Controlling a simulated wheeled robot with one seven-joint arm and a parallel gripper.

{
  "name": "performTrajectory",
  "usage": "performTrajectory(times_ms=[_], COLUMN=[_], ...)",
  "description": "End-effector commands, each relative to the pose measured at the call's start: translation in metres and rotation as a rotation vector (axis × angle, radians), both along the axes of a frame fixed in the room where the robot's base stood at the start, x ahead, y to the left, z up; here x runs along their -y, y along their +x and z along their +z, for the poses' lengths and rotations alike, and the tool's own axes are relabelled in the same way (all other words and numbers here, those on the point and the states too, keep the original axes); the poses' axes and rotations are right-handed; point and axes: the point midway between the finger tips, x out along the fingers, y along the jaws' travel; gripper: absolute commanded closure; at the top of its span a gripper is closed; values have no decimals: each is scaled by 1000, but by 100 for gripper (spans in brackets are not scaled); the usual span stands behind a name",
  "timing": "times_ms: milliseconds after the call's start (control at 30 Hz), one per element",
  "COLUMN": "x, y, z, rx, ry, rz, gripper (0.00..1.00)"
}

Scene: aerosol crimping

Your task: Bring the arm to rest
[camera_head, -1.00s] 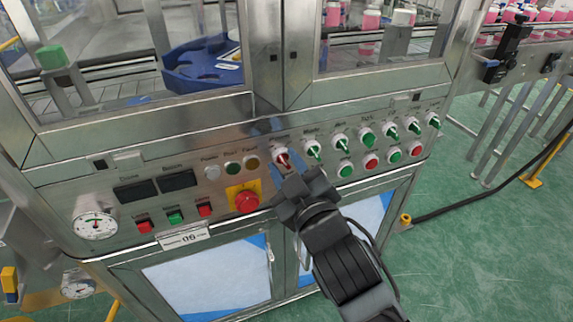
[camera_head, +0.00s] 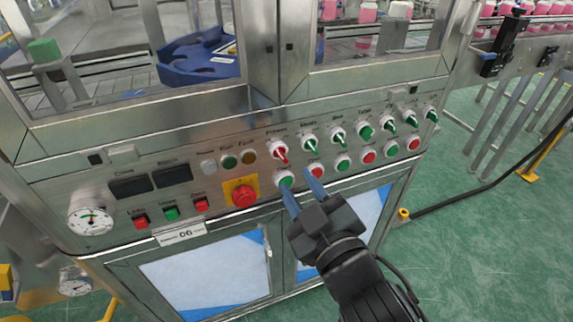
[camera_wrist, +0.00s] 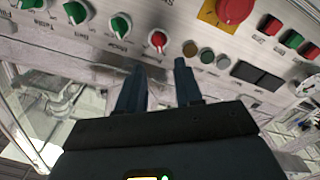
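My gripper (camera_head: 298,186) is open and empty in front of the control panel (camera_head: 100,212), with its two blue fingers apart. In the head view its tips overlap the lower row of buttons, below the red power knob (camera_head: 279,152). In the wrist view, where the panel appears upside down, my gripper (camera_wrist: 159,72) points towards the red knob (camera_wrist: 157,42), which shows beyond the gap between the fingers. A gap seems to lie between the fingers and the panel, but its exact size is hard to tell. My arm reaches in from the lower right.
A red emergency stop (camera_head: 243,196) on a yellow plate sits left of the fingers. Several green selector knobs (camera_head: 366,131) run along the panel to the right. A black cable (camera_head: 470,203) crosses the open green floor (camera_head: 470,270).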

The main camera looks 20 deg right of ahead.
Motion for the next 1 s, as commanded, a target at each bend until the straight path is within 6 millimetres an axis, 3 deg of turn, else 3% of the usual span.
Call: performTrajectory(times_ms=[167,333,500,700,1000], x=[1,8,21,35,55], y=[-2,-32,-91,-164,-267], z=[-1,-15,-32,-38,-15], rx=[-3,-39,-99,-163,-238], ry=[2,40,124,235,406], rz=[1,10,23,16,-37], gripper=[65,65,65,65,65])
